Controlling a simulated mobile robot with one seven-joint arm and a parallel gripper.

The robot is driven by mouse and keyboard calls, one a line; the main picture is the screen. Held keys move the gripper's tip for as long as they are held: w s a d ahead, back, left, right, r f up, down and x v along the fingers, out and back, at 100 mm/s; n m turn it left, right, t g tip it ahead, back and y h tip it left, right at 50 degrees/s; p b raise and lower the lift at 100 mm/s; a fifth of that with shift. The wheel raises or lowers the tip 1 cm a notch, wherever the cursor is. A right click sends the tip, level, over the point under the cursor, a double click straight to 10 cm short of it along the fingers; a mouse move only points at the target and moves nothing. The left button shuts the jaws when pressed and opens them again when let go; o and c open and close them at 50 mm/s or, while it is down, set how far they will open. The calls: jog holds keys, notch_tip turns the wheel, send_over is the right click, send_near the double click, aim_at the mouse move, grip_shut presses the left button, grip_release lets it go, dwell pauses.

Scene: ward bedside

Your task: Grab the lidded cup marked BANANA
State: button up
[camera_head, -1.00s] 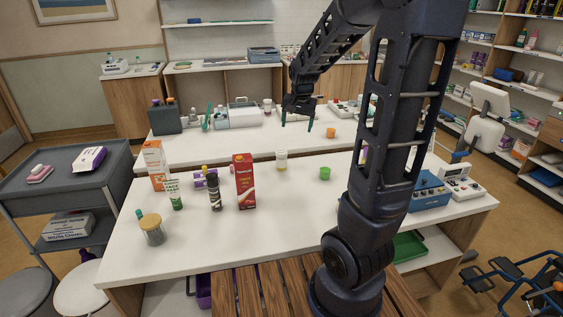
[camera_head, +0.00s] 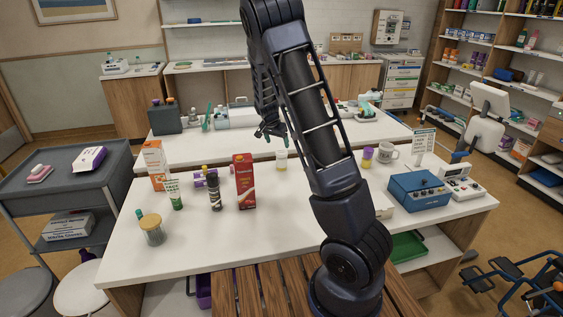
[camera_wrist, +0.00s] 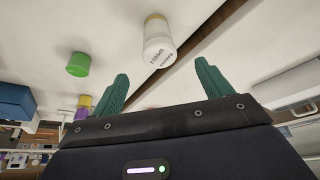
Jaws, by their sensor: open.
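A white lidded cup with a yellow band (camera_head: 281,161) stands on the near table, right of the red carton. In the wrist view this cup (camera_wrist: 158,42) shows ahead of the fingers and between their lines, with small upside-down dark print that I cannot read surely as BANANA. My gripper (camera_head: 274,137) is just above and slightly left of the cup in the head view. Its two green fingers stand apart, with nothing between them in the wrist view (camera_wrist: 160,86).
A green cup (camera_wrist: 78,65) stands near it; my arm hides it in the head view. A red carton (camera_head: 244,182), dark bottle (camera_head: 214,190), and jar (camera_head: 152,230) stand left. A purple-and-yellow cup (camera_head: 367,157), mug (camera_head: 388,152) and blue box (camera_head: 418,190) stand right.

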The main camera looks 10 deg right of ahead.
aim_at(281, 152)
jog(key=x, duration=0.5)
jog(key=shift+w+f, duration=0.15)
jog(key=shift+f, duration=0.05)
jog(key=shift+x, duration=2.85)
jog(key=shift+d, duration=0.1)
jog(key=c, duration=1.2)
